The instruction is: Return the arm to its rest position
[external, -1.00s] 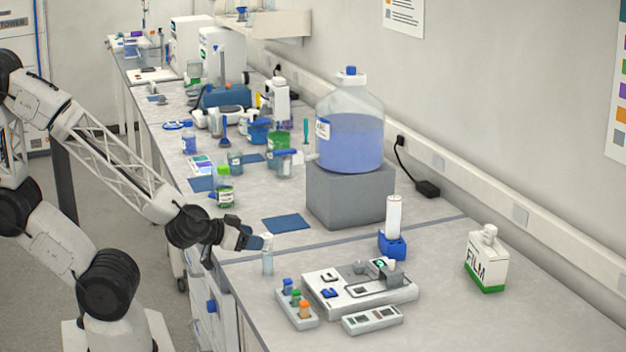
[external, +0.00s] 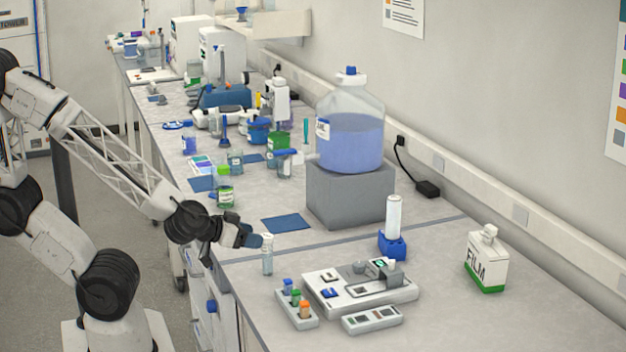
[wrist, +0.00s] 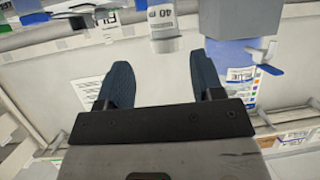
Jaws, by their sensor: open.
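My gripper (external: 254,241) is at the end of my arm over the front edge of the bench, at the left of the external view. Its dark blue fingers also show in the wrist view (wrist: 165,88), spread apart with nothing between them. A small clear bottle (external: 267,256) stands on the bench right by the fingertips in the external view. I cannot tell whether the fingers touch it.
A large jug of blue liquid (external: 350,135) stands on a grey block (external: 350,195). A blue mat (external: 287,223), a white device (external: 358,290), a rack of small vials (external: 296,308) and a FILM bottle (external: 487,262) are on the bench. Open floor lies left of it.

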